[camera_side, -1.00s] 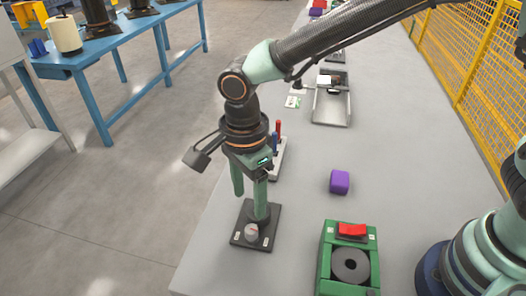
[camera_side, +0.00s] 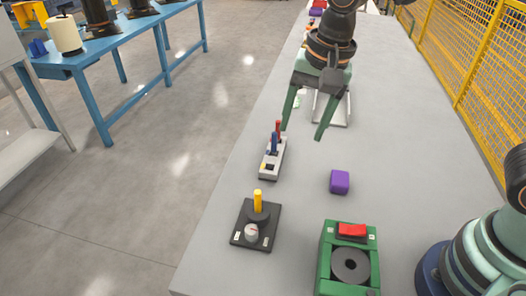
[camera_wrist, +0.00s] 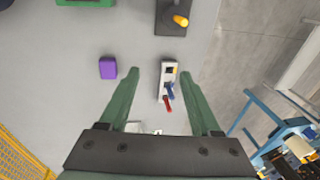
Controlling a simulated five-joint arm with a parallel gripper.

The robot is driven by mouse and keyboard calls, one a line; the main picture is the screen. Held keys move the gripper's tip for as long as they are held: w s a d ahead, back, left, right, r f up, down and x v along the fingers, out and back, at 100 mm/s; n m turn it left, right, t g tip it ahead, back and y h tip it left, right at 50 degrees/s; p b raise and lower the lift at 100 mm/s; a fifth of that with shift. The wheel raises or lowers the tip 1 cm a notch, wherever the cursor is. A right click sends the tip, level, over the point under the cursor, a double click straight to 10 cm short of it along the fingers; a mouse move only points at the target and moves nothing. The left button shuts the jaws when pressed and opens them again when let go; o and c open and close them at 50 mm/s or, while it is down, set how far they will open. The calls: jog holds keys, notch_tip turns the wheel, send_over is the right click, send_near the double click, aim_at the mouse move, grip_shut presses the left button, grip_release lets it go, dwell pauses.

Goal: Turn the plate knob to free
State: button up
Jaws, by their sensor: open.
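The dark plate (camera_side: 272,222) lies on the near left part of the table. A round grey knob (camera_side: 251,232) sits on its front half, between small pale labels; its setting is too small to read. A yellow lever (camera_side: 258,200) stands upright on a black base behind the knob. The wrist view shows the plate (camera_wrist: 162,27) cut off at the top edge, with the yellow lever (camera_wrist: 181,21) but no knob. My gripper (camera_side: 302,133) is open and empty, raised above the table well beyond the plate. Its fingers (camera_wrist: 159,73) are spread apart in the wrist view.
A pale block with blue and red levers (camera_side: 272,160) stands between my gripper and the plate. A purple cube (camera_side: 339,182) lies to the right. A green fixture (camera_side: 326,258) with a red top stands at the front. Bare table separates them.

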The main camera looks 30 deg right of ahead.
jog(key=s+d+r+n+t, duration=0.2)
jog(key=d+n, duration=0.4)
jog(key=d, duration=0.2)
jog(key=shift+d+r, duration=0.3)
jog(key=shift+d, duration=0.05)
jog(key=n+g+h, duration=0.1)
jog(key=n+g, duration=0.1)
jog(key=g, duration=0.2)
send_over(252, 229)
notch_tip(252, 229, down, 9)
notch_tip(252, 229, down, 12)
jog(key=shift+f, duration=0.2)
